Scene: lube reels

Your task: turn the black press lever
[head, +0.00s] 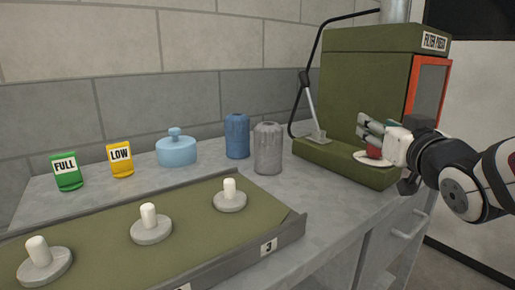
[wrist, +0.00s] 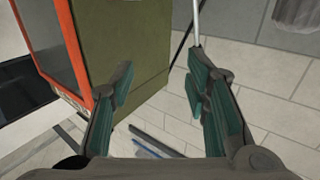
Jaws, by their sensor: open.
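A pale disc with a red part (head: 374,153) lies below my gripper. Blue (head: 237,136) and grey (head: 268,148) canisters stand left of the press. A tray (head: 190,215) with several white-pegged discs is in front.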

